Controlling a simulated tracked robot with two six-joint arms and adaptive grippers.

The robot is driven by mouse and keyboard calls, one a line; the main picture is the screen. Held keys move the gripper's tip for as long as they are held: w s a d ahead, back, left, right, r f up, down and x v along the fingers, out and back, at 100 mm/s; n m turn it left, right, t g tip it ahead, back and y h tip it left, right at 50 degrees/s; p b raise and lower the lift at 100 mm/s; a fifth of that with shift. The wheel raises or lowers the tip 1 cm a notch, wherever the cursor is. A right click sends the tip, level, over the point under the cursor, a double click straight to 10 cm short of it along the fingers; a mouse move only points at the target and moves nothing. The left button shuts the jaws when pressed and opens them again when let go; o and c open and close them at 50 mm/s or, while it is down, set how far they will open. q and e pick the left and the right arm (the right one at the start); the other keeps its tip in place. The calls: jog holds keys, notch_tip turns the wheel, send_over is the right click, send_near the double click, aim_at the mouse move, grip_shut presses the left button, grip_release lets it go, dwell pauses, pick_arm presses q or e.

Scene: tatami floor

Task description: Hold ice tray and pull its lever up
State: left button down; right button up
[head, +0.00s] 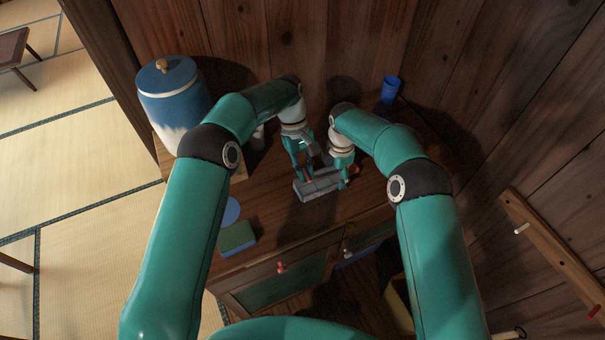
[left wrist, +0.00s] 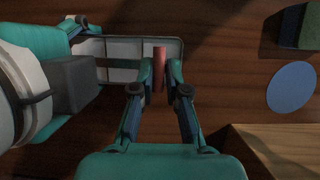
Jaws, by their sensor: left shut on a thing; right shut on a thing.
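The grey ice tray (head: 318,190) lies on the wooden cabinet top, and its compartments show in the left wrist view (left wrist: 120,48). Its reddish lever (left wrist: 158,68) stands between the fingertips of my left gripper (left wrist: 160,76), which is shut on it. In the head view my left gripper (head: 305,177) is over the tray's left part. My right gripper (head: 343,180) is at the tray's right end and is shut on the tray. The exact contact of its fingers is hidden. Part of it also shows at the left of the left wrist view.
A blue and white jar (head: 170,88) stands at the back left, a blue cup (head: 390,88) at the back right. A green and blue block (head: 237,236) and a blue disc (head: 231,210) lie front left. Drawers with a red knob (head: 282,267) are below the front edge. Wooden walls stand behind.

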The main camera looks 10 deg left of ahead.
pick_arm(q)
jog(key=shift+w+d+r+y, duration=0.25)
jog(key=shift+d+r+y, duration=0.2)
jog(key=shift+r, duration=0.2)
jog(key=shift+w+d+r, duration=0.15)
jog(key=shift+d+r, duration=0.2)
jog(key=shift+r, duration=0.25)
jog(key=c, duration=1.2)
grip_release()
jog(key=shift+o, duration=0.2)
jog(key=shift+f, duration=0.1)
jog(key=shift+s+a+f+h, duration=0.2)
jog(key=shift+a+f, duration=0.1)
jog(key=shift+f, duration=0.2)
jog(key=shift+s+a+f+h, duration=0.1)
jog(key=shift+s+a+f, duration=0.15)
jog(key=shift+f, duration=0.2)
jog(key=shift+s+a+f+t+h, duration=0.15)
jog(key=shift+a+f+t+h, duration=0.15)
jog(key=shift+f+h, duration=0.2)
jog(key=shift+s+a+f+t+h, duration=0.15)
jog(key=shift+a+f+t+h, duration=0.15)
jog(key=shift+f, duration=0.3)
jog(key=v, duration=1.1)
jog(key=shift+w+a+r, duration=0.2)
jog(key=shift+a+r, duration=0.05)
jog(key=shift+r, duration=0.05)
